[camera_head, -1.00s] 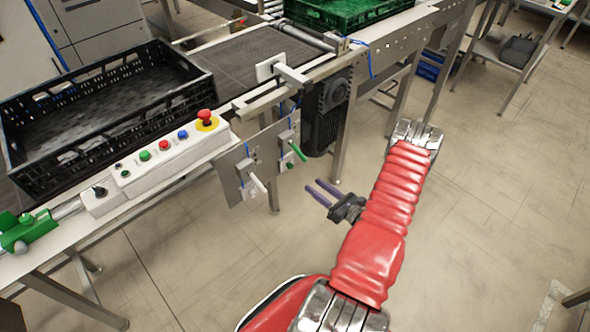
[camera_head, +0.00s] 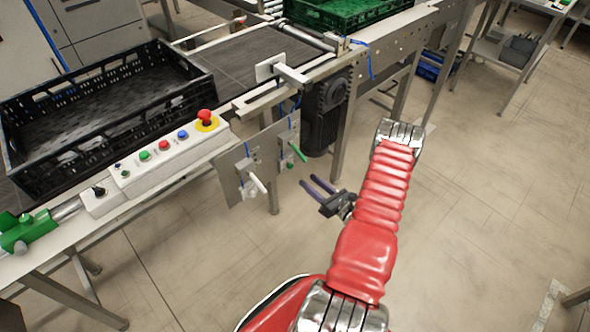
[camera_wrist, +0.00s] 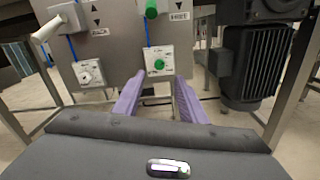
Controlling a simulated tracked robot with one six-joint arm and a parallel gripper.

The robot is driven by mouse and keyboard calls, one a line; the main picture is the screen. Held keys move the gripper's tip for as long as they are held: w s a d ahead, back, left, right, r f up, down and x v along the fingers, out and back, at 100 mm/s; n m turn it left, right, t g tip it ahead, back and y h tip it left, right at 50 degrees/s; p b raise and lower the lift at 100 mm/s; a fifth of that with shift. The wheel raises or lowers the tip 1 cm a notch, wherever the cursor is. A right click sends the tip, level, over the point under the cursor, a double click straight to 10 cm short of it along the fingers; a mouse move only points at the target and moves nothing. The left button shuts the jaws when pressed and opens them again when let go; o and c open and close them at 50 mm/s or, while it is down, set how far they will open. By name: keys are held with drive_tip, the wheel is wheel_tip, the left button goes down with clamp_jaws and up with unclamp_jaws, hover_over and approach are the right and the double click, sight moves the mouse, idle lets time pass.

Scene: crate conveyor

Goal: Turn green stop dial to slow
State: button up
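The green dial (camera_wrist: 159,64) sits on a small white plate on the grey panel (camera_wrist: 112,52) in the wrist view, just beyond my fingertips and a little above them. In the head view the panel (camera_head: 233,178) hangs under the conveyor's near edge, with a green handle (camera_head: 298,152) and a white handle (camera_head: 258,183) sticking out. My gripper (camera_head: 312,186) is right of and below the panel. In the wrist view my gripper (camera_wrist: 157,84) has two purple fingers apart with nothing between them. The dial's markings are too small to read.
A dark motor (camera_head: 322,115) hangs right of the panel, close to my gripper's right side in the wrist view. A black crate (camera_head: 185,100) and a control box with buttons (camera_head: 160,155) are on the conveyor. Open floor lies to the right.

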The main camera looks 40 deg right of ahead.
sight(292, 167)
drive_tip(key=w, duration=0.9)
drive_tip(key=shift+w+a, duration=0.15)
drive_tip(key=shift+w, duration=0.05)
drive_tip(key=shift+c, duration=0.5)
clamp_jaws()
